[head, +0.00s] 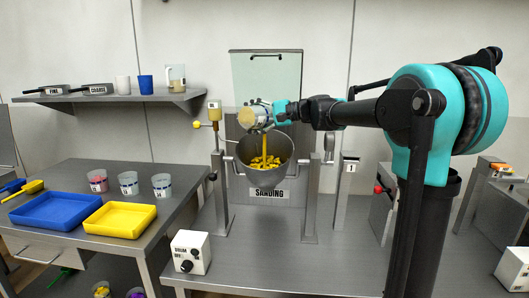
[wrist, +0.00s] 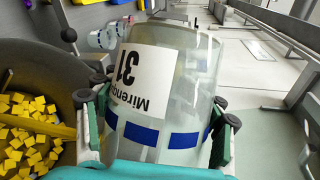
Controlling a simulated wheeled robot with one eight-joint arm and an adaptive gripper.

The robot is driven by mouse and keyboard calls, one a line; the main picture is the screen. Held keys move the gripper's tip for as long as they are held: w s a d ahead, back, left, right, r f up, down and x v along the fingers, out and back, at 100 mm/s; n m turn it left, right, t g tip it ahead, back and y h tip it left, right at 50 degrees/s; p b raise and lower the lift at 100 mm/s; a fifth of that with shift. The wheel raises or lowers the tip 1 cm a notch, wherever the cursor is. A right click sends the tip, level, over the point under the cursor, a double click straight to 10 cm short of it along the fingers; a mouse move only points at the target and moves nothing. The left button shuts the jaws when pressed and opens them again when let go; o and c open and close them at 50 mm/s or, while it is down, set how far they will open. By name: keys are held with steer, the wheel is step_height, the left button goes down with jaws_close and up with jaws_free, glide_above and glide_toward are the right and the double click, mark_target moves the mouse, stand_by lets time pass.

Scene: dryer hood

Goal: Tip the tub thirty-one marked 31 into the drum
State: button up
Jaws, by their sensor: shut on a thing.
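My gripper (head: 276,112) is shut around the sides of a clear tub (head: 248,117), above the steel drum (head: 263,178). In the wrist view my gripper (wrist: 157,112) has a finger on each side of the tub (wrist: 185,75), whose white label reads 31 with a blue band below. The tub is tipped far over on its side. Yellow pieces (head: 266,162) lie inside the drum; they show as small cubes (wrist: 25,130) in the drum (wrist: 40,65) in the wrist view.
Three clear tubs (head: 129,183) stand on the left table behind a blue tray (head: 56,210) and a yellow tray (head: 120,219). Posts (head: 312,195) flank the drum. A switch box (head: 190,252) stands at the front.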

mark_target(243, 126)
steer(key=shift+w+d+r+m, duration=0.1)
steer(key=shift+w+r+m, duration=0.05)
steer(key=shift+m, duration=0.15)
stand_by(0.4)
